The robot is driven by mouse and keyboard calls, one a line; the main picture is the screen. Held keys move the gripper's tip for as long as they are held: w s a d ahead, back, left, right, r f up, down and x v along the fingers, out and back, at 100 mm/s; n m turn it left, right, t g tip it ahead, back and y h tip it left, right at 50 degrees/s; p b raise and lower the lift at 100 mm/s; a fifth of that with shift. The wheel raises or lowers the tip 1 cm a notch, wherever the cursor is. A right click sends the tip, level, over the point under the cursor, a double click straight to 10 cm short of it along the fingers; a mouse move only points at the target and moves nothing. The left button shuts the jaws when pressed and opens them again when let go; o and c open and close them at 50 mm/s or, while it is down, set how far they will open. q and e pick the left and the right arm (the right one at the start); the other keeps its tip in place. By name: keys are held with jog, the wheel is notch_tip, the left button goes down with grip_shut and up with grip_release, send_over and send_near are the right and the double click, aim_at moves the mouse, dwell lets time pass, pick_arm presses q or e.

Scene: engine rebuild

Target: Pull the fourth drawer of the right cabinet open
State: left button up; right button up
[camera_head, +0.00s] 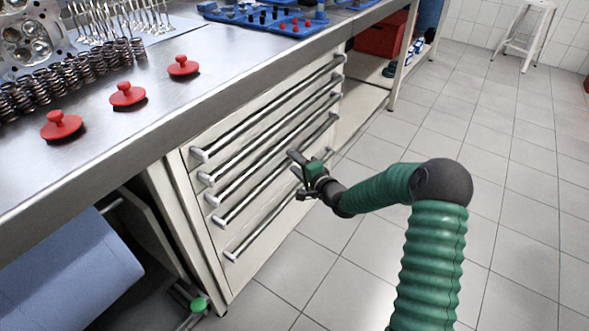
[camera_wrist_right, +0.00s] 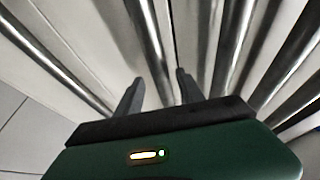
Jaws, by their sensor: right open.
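The right cabinet (camera_head: 188,200) stands under the bench, with several drawers that look shut, each with a long silver bar handle. The fourth drawer's handle (camera_head: 255,187) runs diagonally above the lowest handle (camera_head: 265,221). My right gripper (camera_head: 294,163) is open, at the fourth handle's right part in the head view. In the right wrist view its two dark fingers (camera_wrist_right: 158,85) are apart, with a bar (camera_wrist_right: 148,38) running toward the gap between them. I cannot tell whether they touch it. My left gripper is not in view.
The steel bench top (camera_head: 150,100) holds red knobbed parts (camera_head: 127,94), springs (camera_head: 75,70) and a blue tray (camera_head: 265,18). A blue roll (camera_head: 65,270) sits at lower left. A stool (camera_head: 525,30) stands far back. The tiled floor (camera_head: 510,210) right of the cabinet is clear.

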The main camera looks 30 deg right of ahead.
jog(key=shift+w, duration=0.25)
jog(key=c, duration=0.8)
grip_shut()
jog(key=shift+s+f, duration=0.1)
jog(key=shift+f, duration=0.1)
